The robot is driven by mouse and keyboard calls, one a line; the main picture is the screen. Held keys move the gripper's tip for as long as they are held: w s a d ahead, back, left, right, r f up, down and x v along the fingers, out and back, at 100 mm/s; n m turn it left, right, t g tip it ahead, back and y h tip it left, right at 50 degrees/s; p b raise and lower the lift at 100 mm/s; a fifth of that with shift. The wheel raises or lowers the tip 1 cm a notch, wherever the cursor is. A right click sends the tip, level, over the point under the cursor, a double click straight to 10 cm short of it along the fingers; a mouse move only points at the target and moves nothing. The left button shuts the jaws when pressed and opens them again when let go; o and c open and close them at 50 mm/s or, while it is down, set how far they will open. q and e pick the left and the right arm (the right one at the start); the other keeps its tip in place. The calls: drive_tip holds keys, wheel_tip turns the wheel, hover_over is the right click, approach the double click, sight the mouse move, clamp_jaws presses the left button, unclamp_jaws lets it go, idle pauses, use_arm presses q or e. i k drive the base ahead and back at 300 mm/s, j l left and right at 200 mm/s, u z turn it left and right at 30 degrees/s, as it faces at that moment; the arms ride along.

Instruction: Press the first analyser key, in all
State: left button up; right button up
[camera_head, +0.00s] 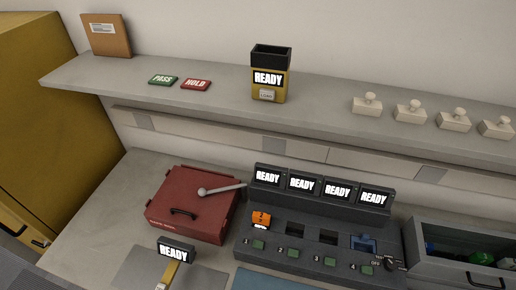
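The analyser (314,222) is a dark console on the worktop. Its raised back carries a row of screens, all showing READY. Green keys run along its front. The first key (258,245), beside the number 1, is at the left end, below a bay with an orange item (261,220). Keys two (293,253) and three (330,262) sit below empty-looking dark bays. The key beside the number 4 (367,270) sits below a bay with a blue item (364,243). Neither of my grippers is in view.
A red case (190,205) with a grey lever (220,190) stands left of the analyser. A small READY display (176,251) is in front. A grey bin (460,246) stands right. A shelf (220,95) above holds a yellow-black READY unit (269,75), tags and several white blocks.

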sight(257, 244)
drive_tip(key=j+z, duration=0.5)
drive_tip(key=j, duration=0.15)
drive_tip(key=j+z, duration=0.5)
drive_tip(key=j, duration=0.15)
